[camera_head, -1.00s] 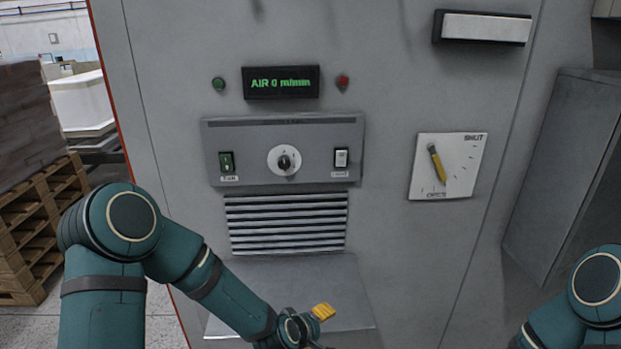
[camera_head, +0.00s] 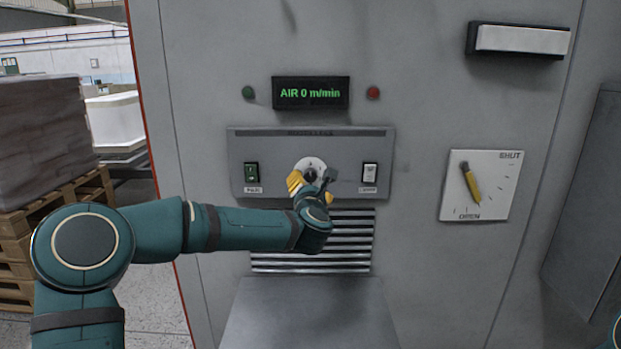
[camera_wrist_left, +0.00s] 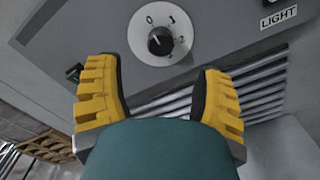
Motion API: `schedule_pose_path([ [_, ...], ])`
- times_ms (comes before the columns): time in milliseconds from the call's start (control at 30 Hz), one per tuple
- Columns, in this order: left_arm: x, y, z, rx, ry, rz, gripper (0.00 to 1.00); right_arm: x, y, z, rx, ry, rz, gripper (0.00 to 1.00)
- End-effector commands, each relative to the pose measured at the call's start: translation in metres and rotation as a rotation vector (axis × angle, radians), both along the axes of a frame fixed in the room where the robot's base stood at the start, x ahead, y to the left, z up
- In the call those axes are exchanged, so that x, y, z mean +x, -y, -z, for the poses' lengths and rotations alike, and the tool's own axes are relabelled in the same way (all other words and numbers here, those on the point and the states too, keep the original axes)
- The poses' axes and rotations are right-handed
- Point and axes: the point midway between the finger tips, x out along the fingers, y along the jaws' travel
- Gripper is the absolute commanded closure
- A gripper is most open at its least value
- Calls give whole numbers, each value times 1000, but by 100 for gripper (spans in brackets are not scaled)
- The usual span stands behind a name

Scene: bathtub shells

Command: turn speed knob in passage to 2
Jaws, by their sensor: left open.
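The speed knob (camera_wrist_left: 160,41) is a small black knob on a round white dial (camera_wrist_left: 141,47) marked 0, 1, 2 and 3. In the head view the dial (camera_head: 311,163) sits mid-panel, partly covered by my left gripper (camera_head: 311,190). I cannot tell surely which number the knob points to. The display (camera_head: 311,93) reads "AIR 0 m/min". In the left wrist view my left gripper (camera_wrist_left: 160,98) has its yellow fingers wide apart, with the knob just beyond and between them, not touched. My right gripper is out of view.
Louvre slats (camera_head: 310,262) and a grey ledge (camera_head: 310,315) lie below. A yellow lever (camera_head: 471,184) on a white plate is at right. Pallets stand far left.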

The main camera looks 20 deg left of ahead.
Motion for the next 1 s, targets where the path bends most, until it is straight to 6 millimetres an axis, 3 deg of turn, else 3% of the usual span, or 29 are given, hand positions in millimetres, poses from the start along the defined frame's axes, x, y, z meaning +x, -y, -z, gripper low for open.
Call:
schedule_pose_path([
  [200,39,-11,0,-2,-1,0,32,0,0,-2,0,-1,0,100],
  [400,63,-17,0,0,-1,1,32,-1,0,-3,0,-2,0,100],
  [600,74,-21,0,2,0,1,32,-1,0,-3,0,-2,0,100],
  [900,75,-21,0,3,-1,2,32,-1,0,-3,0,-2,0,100],
  [933,75,-21,0,3,-1,2,38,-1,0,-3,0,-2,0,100],
  [1000,75,-21,0,2,-1,2,62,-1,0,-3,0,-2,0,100],
])
